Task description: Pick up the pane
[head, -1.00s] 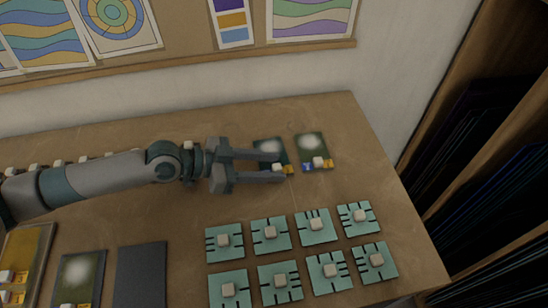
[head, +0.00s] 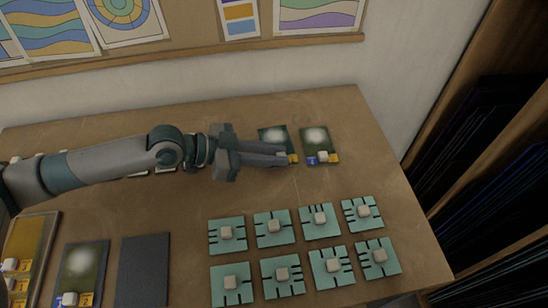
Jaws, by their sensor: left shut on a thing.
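A dark green pane (head: 274,136) with a pale round spot, a white knob and a yellow tag lies at the back right of the table. My left gripper (head: 284,157) reaches in from the left and is shut on this pane's knob, its fingers covering the pane's front part. A similar pane (head: 316,139) with a white knob and blue and yellow tags lies just to its right, apart from the fingers. Another spotted pane (head: 83,262) lies at the front left. My right gripper is not in view.
Several teal tiles (head: 272,240) with white knobs fill the front right of the table (head: 345,110). A wall stands behind and a dark shelf at right.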

